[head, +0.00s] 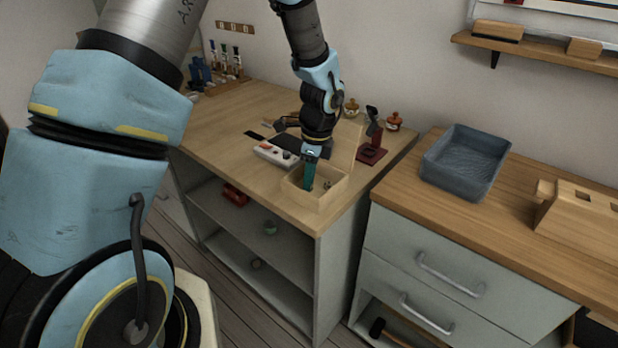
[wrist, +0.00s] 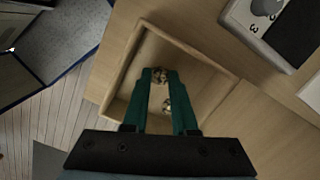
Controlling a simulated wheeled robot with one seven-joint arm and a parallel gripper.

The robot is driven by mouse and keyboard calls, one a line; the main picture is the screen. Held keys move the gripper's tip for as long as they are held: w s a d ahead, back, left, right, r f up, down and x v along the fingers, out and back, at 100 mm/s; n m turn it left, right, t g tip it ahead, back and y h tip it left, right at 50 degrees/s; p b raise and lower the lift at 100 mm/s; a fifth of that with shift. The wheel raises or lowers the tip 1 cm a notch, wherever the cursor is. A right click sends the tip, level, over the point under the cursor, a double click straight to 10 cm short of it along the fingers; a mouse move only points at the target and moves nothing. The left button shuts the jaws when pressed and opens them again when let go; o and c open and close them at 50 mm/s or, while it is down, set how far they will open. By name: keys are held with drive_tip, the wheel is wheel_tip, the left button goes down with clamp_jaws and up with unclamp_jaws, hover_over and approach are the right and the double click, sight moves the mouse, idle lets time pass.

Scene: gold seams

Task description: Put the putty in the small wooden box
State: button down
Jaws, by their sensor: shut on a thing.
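The small wooden box (head: 322,200) stands open near the table's front corner, its lid (head: 346,146) raised at the back. My gripper (head: 308,184) points down into it. In the wrist view, my gripper's green fingers (wrist: 158,85) reach inside the box (wrist: 205,62). They are shut on a small mottled brown lump (wrist: 159,75), which looks like the putty. A second similar lump (wrist: 168,105) shows between the fingers, nearer the palm, and seems to lie in the box. I cannot tell whether the held lump touches the box floor.
A white device with knobs (head: 275,153) lies beside the box, with a dark red stand (head: 371,154) on its other side. Small jars (head: 394,121) stand behind. A grey tray (head: 465,162) sits on the right-hand counter. The table's left front is clear.

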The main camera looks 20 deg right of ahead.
sight(314, 191)
drive_tip(key=shift+f, duration=0.15)
drive_tip(key=c, duration=0.7)
unclamp_jaws()
wheel_tip(314, 191, up, 12)
drive_tip(key=d+b, duration=0.1)
drive_tip(key=b, duration=0.1)
drive_tip(key=s+a+n, duration=0.2)
drive_tip(key=a+n, duration=1)
drive_tip(key=a, duration=0.3)
drive_tip(key=s+a+n+h, duration=0.1)
drive_tip(key=s+a+n, duration=0.1)
drive_tip(key=a+n, duration=1)
drive_tip(key=a, duration=0.3)
drive_tip(key=shift+s+a+t, duration=0.15)
drive_tip(key=shift+t, duration=0.25)
